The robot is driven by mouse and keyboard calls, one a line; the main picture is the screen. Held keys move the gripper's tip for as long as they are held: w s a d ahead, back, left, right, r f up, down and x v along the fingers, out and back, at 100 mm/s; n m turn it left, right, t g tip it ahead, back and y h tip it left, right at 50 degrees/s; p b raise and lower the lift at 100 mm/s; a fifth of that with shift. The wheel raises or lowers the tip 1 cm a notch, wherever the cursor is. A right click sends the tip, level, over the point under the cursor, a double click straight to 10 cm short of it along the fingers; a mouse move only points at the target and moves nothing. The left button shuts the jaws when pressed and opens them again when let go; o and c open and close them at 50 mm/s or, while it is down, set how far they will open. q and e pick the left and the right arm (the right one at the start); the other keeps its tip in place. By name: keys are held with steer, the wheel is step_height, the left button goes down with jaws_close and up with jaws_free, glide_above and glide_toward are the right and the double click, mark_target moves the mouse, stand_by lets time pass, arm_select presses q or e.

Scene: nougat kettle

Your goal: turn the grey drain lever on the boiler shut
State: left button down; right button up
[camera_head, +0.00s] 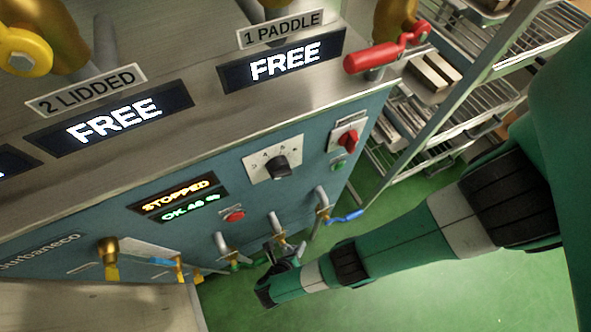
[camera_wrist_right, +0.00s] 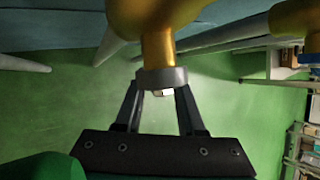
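The boiler's teal front (camera_head: 100,215) has a row of drain valves along its lower edge. My right gripper (camera_head: 275,250) is at the middle valve of the right-hand group, beneath its pipe (camera_head: 279,224). In the right wrist view, a brass valve stem (camera_wrist_right: 158,48) ends in a grey lever hub (camera_wrist_right: 160,78) with a pale bolt. The right gripper's fingers (camera_wrist_right: 160,100) stand apart on either side of this hub; firm contact cannot be made out. The rest of the grey lever is largely hidden, so its angle cannot be told. My left gripper is not in view.
A blue lever (camera_head: 346,216) is on the valve to the right, and a green lever (camera_head: 243,264) is on the left one. A red-handled valve (camera_head: 385,50) is above. Wire shelving (camera_head: 440,110) stands at right. Green floor (camera_head: 430,290) is clear below.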

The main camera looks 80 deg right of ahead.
steer(key=shift+o, duration=1)
steer(key=p+v, duration=0.4)
steer(key=v, duration=0.7)
steer(key=shift+a+r, duration=0.25)
steer(key=shift+r, duration=0.05)
